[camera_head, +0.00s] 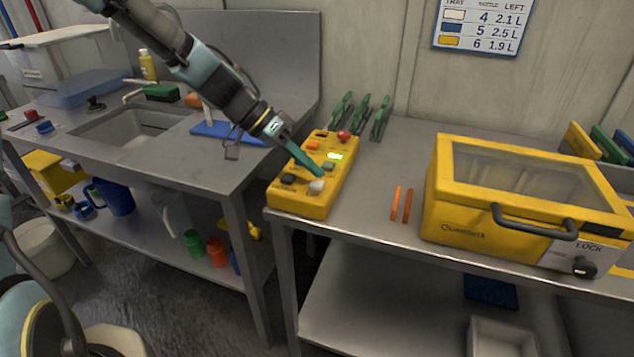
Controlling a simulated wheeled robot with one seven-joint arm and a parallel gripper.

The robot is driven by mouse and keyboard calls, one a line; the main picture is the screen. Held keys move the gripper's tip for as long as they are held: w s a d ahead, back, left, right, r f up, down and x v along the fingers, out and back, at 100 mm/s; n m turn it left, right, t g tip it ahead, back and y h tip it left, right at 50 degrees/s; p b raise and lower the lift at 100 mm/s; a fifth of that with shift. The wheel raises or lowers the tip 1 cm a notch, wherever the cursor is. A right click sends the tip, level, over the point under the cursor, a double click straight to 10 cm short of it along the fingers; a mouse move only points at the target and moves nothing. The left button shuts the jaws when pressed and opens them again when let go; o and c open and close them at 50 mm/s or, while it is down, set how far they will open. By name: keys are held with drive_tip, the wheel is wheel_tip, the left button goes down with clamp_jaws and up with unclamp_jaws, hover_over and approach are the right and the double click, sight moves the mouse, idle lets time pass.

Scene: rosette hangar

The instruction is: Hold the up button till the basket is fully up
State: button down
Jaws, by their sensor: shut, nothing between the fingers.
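A yellow control box (303,203) stands at the left end of the right bench. No up marking is readable. My gripper (318,173) is shut and empty, its tip pointing down close to the pale and grey buttons. I cannot tell whether it touches either. A yellow machine (465,229) has a windowed lid; pale upright shapes show dimly inside, and no basket can be made out clearly.
Two orange sticks (401,204) lie between box and machine. Green racks (361,114) stand behind the box. The machine has a black handle (535,229) and a lock knob (584,267).

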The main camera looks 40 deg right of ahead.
idle(0.8)
drive_tip(key=shift+f+b, duration=0.45)
